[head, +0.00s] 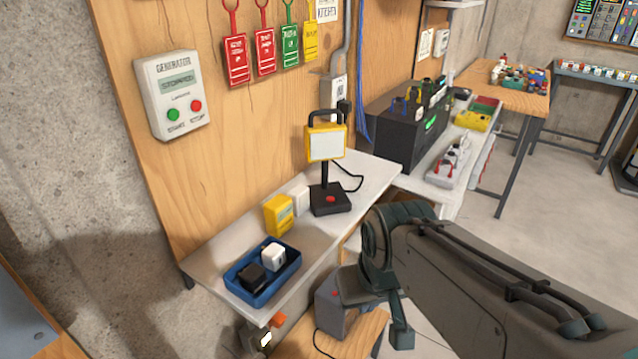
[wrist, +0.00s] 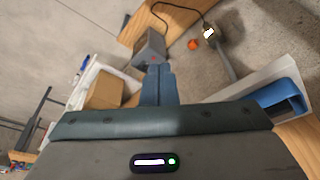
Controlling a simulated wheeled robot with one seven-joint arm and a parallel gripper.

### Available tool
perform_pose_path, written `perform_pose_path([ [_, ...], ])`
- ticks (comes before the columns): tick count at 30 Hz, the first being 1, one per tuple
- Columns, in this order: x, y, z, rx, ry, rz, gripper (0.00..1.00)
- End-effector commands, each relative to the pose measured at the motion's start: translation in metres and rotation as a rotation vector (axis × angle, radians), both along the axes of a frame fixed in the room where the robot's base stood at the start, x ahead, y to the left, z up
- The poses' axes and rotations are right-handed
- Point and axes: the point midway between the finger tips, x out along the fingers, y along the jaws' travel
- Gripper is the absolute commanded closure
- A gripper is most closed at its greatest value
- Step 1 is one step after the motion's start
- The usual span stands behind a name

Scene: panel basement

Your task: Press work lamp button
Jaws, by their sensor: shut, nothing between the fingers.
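The work lamp (head: 326,144) stands upright on the white shelf, with a yellow frame, a pale panel and a black base. Its red button (head: 331,199) is on top of the base and is in clear view. My gripper (head: 402,338) hangs down in front of the shelf, below and to the right of the lamp, apart from it. In the wrist view my gripper (wrist: 159,69) has its fingers together and empty, pointing down past the shelf. The lamp cannot be made out in the wrist view.
A blue tray (head: 262,297) with a black and a white block, and a yellow box (head: 278,215), share the white shelf (head: 215,240). A grey box (head: 338,300) stands below; it also shows in the wrist view (wrist: 149,46). A generator panel (head: 172,95) hangs behind.

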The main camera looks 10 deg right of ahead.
Motion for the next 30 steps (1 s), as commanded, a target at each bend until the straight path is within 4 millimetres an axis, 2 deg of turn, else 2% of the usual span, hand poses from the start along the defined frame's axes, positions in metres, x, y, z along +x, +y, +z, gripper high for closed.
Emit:
perform_pose_path([
  [5,0.006,0.002,0.005,0.024,-0.002,-0.037,1.0],
  [8,0.023,0.009,0.018,0.093,-0.013,-0.146,1.0],
  [11,0.054,0.02,0.037,0.217,-0.028,-0.331,1.0],
  [15,0.113,0.03,0.067,0.452,-0.043,-0.676,1.0],
  [21,0.198,0.023,0.103,0.797,-0.029,-1.17,1.0],
  [25,0.238,0.01,0.117,0.978,-0.005,-1.418,1.0],
  [30,0.266,-0.003,0.126,1.115,0.021,-1.603,1.0],
])
